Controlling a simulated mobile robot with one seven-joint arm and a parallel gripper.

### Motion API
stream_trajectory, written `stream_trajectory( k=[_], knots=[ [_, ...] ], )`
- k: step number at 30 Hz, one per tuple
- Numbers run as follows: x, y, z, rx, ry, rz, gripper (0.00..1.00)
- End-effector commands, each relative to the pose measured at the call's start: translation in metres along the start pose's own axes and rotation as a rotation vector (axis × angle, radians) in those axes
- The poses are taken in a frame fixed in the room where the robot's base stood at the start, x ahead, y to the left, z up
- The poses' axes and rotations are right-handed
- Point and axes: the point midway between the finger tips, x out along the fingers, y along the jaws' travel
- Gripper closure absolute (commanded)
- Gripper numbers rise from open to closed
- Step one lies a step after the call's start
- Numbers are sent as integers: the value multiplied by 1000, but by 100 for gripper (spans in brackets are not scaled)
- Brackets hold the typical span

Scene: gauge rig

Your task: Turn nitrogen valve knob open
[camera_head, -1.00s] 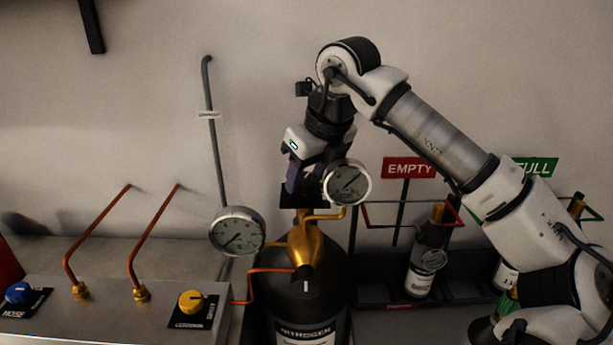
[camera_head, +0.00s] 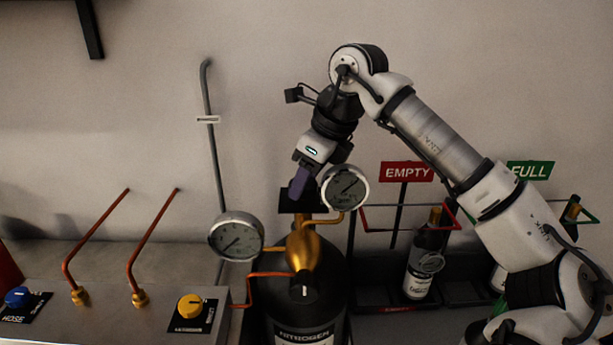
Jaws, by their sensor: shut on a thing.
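The nitrogen cylinder (camera_head: 308,310) is black with a white NITROGEN label, at the bottom centre. A brass valve body (camera_head: 303,248) stands on its top. The black valve knob (camera_head: 292,200) sits above the brass body. My gripper (camera_head: 298,192) points down from the arm and is shut on the knob, with its purple finger at the knob's left side. The other finger is mostly hidden behind the hand and the gauge.
Two round gauges flank the valve: one (camera_head: 236,236) to the left, one (camera_head: 345,188) close to the right of my gripper. A metal panel (camera_head: 120,310) with a blue knob (camera_head: 18,297) and a yellow knob (camera_head: 190,306) lies left. A bottle rack with EMPTY (camera_head: 407,172) and FULL (camera_head: 530,170) signs stands right.

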Motion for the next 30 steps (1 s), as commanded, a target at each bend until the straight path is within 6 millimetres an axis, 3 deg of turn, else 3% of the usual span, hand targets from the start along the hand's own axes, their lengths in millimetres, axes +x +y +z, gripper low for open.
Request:
stream_trajectory(
  k=[6,7,12,23,30],
  knots=[
    [-1,0,0,-1,-2,-1,76],
    [-1,0,0,-1,-2,-1,51],
    [0,0,0,-1,-1,-1,31],
    [-6,0,0,0,0,-2,31],
    [-50,-1,0,2,-1,-5,31]
  ],
)
